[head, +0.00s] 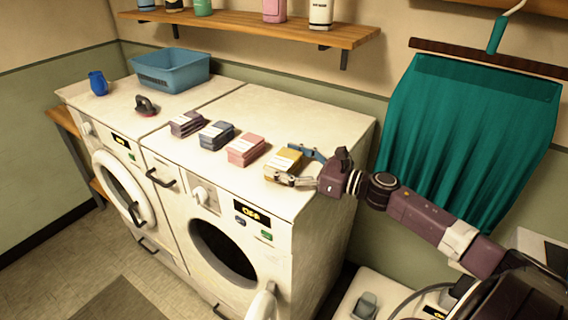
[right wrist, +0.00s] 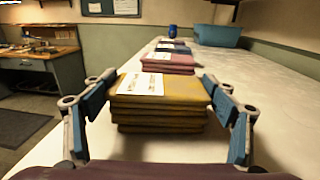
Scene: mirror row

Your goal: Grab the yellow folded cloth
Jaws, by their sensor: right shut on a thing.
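The yellow folded cloth (head: 284,164) lies on top of the right-hand washing machine (head: 330,150), the rightmost in a row of folded cloths. It has a white label on top. In the right wrist view the yellow cloth (right wrist: 165,105) is a thick stack of folds between the two fingers. My right gripper (head: 296,166) reaches in from the right and is shut on the yellow cloth, one finger along each side. The cloth appears to rest on the machine top. My left gripper is not in view.
Pink (head: 246,149), blue-grey (head: 216,135) and dark mauve (head: 187,123) folded cloths stand in line to the left. Farther left are a brush (head: 146,106), a blue basket (head: 170,72) and a blue mug (head: 98,83). A teal cloth (head: 465,130) hangs behind my right arm.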

